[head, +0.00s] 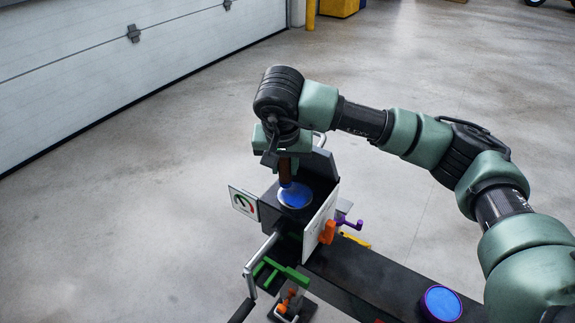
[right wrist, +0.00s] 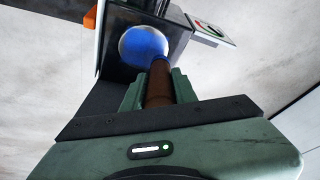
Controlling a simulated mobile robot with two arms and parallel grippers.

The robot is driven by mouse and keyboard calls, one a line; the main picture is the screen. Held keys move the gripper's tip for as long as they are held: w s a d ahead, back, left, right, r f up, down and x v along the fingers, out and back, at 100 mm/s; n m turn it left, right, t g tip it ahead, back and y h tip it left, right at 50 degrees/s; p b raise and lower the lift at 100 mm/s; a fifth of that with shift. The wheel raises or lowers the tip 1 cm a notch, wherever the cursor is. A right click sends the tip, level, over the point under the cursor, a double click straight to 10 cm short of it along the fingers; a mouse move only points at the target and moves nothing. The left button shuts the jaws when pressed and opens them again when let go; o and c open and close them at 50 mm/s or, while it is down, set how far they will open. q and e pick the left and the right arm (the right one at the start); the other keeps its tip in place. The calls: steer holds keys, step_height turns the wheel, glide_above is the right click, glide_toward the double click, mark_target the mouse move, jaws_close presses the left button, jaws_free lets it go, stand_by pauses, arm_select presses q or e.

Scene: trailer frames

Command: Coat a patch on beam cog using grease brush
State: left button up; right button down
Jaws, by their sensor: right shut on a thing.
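My right gripper (head: 284,152) is shut on the brown handle of the grease brush (head: 285,171) and points down into a dark open box on the trailer beam. The brush (right wrist: 158,85) stands out between the fingers in the right wrist view (right wrist: 157,92). Its tip is over a round, pale-rimmed part with a blue face (head: 295,197), which I take for the beam cog; it also shows in the right wrist view (right wrist: 142,46). Whether the bristles touch it I cannot tell. My left gripper is not in view.
A round blue-topped tin or disc (head: 441,303) sits on the dark beam (head: 365,280) at the lower right. A gauge plate (head: 243,202), orange and purple levers (head: 328,231), and a green bracket (head: 280,272) surround the box. The concrete floor around is clear.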

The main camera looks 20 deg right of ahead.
steer(key=r+p, duration=0.1)
steer(key=r, duration=0.1)
steer(key=r+p, duration=0.1)
steer(key=r, duration=0.1)
steer(key=shift+w+a+r+p, duration=0.1)
steer(key=shift+a+r+p, duration=0.1)
steer(key=shift+r+p, duration=0.15)
steer(key=shift+r, duration=0.25)
steer(key=shift+r, duration=0.1)
steer(key=shift+r+p, duration=0.85)
steer(key=shift+r, duration=0.65)
steer(key=shift+f, duration=0.1)
